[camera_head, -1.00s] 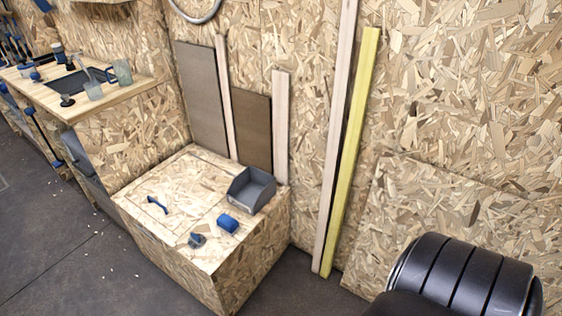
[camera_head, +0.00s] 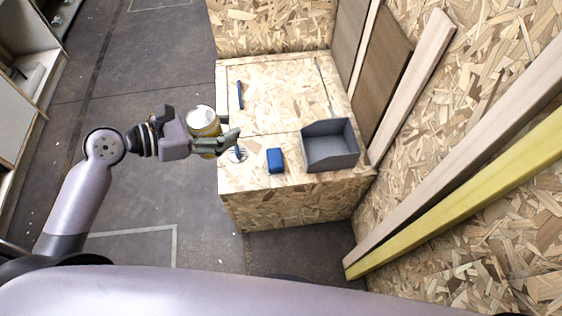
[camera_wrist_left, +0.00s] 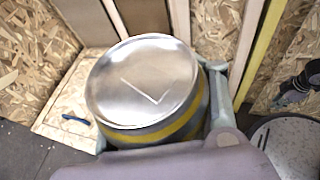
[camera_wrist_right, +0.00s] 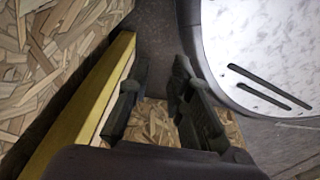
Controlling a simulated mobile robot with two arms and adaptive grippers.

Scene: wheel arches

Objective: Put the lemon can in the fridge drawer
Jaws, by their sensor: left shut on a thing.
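The lemon can (camera_head: 203,121), with a pale metal end and a yellow band, is held in my left gripper (camera_head: 222,140). The can is in the air by the left edge of a chipboard box (camera_head: 270,105). A blue handle (camera_head: 240,95) lies on the box's lid panel; I cannot tell whether this is the fridge drawer. My right gripper (camera_wrist_right: 158,85) has its fingers apart and nothing between them.
On the box are a grey open bin (camera_head: 331,150), a blue block-like item (camera_head: 275,161) and a small tool (camera_head: 238,154) near the can. Boards and a yellow beam (camera_head: 465,195) lean on the right wall. The floor left of the box is clear.

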